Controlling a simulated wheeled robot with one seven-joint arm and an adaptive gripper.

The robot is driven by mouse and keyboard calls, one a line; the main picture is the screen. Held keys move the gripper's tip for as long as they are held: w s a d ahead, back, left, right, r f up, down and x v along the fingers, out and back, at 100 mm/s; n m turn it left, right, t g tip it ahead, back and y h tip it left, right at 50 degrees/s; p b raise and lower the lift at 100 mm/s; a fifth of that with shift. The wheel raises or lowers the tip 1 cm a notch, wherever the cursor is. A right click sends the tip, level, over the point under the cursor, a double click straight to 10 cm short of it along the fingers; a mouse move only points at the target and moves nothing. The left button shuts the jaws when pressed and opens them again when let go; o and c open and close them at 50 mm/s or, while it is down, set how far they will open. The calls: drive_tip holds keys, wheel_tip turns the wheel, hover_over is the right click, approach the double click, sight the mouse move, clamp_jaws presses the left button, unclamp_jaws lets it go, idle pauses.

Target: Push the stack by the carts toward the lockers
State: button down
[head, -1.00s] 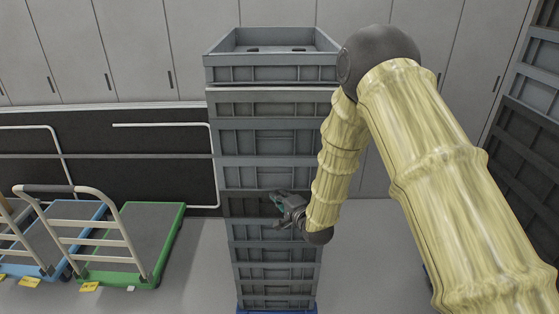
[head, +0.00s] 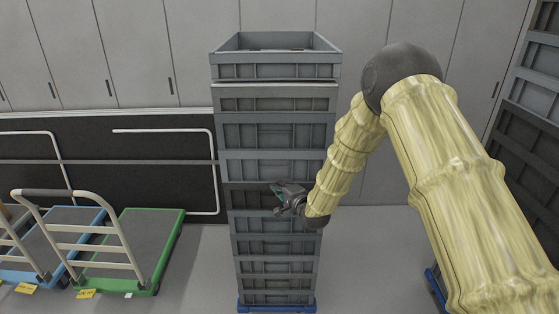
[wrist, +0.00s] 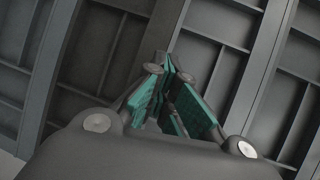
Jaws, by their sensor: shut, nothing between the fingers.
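A tall stack of grey crates (head: 277,135) stands upright on a blue wheeled base (head: 277,307) in the middle of the head view, with an open crate on top. One crate in its lower half is darker. My gripper (head: 277,192) is at the front of that dark crate. It is shut and empty, its green-padded fingers (wrist: 172,72) pointing at the ribbed crate wall in the wrist view. The tips look at or against the wall; exact contact is hard to tell. Tall grey lockers (head: 140,60) line the back wall behind the stack.
A green cart (head: 150,240) and a blue cart (head: 75,225) with pale handles stand to the left, clear of the stack. A black panel with white rails (head: 110,180) is behind them. Another dark crate stack (head: 530,120) stands at the right edge. Bare floor separates stack and carts.

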sight(280, 177)
drive_tip(key=shift+w+d+b, duration=0.15)
drive_tip(key=shift+w+b, duration=0.85)
drive_tip(key=shift+w, duration=2.35)
drive_tip(key=shift+w+b, duration=2.2)
drive_tip(key=shift+w, duration=3.35)
drive_tip(key=s+d+p, duration=0.2)
drive_tip(key=s+d, duration=0.2)
drive_tip(key=s, duration=0.2)
drive_tip(key=shift+d, duration=0.4)
drive_tip(key=shift+f, duration=0.15)
